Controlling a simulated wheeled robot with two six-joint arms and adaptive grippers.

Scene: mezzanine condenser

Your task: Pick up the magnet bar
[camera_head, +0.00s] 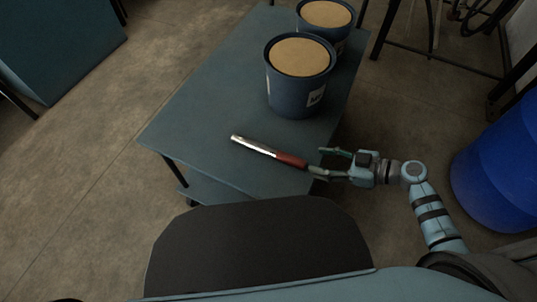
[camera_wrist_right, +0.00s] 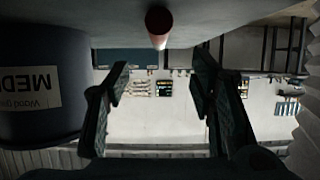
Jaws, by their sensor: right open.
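The magnet bar (camera_head: 268,150) lies on the blue-grey table (camera_head: 205,110) near its front right edge. It has a silver rod and a red handle whose end points toward my right gripper. My right gripper (camera_head: 317,160) is open and empty, just right of the handle end at the table edge. In the right wrist view the handle's red end (camera_wrist_right: 158,22) shows at the top, centred beyond the two spread fingers (camera_wrist_right: 161,80) and not between them. My left gripper is not in view.
Two blue tubs with tan contents stand on the table behind the bar, a nearer one (camera_head: 298,88) and a farther one (camera_head: 327,14). A blue barrel (camera_head: 500,165) stands on the floor at the right. The table's left part is clear.

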